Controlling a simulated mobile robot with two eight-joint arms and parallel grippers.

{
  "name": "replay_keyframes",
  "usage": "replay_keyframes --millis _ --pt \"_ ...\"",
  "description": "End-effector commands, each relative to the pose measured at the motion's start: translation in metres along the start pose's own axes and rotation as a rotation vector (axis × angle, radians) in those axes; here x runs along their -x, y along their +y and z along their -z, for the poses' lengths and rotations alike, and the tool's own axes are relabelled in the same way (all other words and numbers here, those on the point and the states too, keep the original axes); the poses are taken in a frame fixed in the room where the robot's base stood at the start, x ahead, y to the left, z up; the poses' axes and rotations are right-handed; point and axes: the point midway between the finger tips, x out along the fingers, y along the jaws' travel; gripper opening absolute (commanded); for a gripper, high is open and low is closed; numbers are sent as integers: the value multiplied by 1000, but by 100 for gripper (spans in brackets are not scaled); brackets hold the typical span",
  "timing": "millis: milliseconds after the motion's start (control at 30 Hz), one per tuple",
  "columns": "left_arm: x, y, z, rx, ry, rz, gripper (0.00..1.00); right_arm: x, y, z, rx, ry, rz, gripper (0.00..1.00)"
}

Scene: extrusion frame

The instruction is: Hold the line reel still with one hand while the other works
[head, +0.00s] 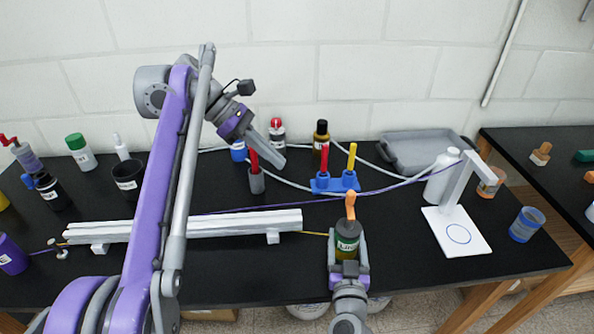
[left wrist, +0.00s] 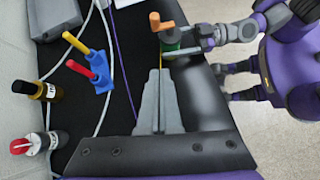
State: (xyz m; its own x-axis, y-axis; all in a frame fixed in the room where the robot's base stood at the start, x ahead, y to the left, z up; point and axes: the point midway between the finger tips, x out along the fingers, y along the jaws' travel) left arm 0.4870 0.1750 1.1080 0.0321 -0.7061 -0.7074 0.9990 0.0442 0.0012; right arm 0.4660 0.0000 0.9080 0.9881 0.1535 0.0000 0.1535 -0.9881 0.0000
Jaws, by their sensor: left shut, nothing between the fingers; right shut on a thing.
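The line reel (head: 347,238) is a dark green cylinder with a pale label and an orange handle (head: 350,204) on top, near the table's front edge. My right gripper (head: 348,265) is shut on it from the front. The reel also shows in the left wrist view (left wrist: 170,40), with my right gripper beside it. A thin yellow line (head: 315,233) runs left from the reel to the pale extrusion (head: 245,222). My left gripper (head: 276,140) is raised over the back of the table, left of and behind the reel. Its grey fingers (left wrist: 160,95) are shut and empty.
A blue stand (head: 335,183) with red and yellow posts stands behind the reel. Bottles, a grey tray (head: 420,150) and a white lamp-like stand (head: 455,230) are farther back and right. A purple cable (head: 390,187) crosses the table.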

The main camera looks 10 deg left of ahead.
Motion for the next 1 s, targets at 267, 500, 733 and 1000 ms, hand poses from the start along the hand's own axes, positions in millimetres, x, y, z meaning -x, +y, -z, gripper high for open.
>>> replay_keyframes --millis 267,500,733,1000 --pt "-11 20 -12 -65 1 66 0 0 0 0 0 0 0 8" --pt "-25 21 -15 -80 1 80 0 0 0 0 0 0 0 8" --pt "-65 17 -14 -80 1 80 0 0 0 0 0 0 0 8" --pt "-120 12 -18 -80 1 80 0 0 0 0 0 0 0 8"
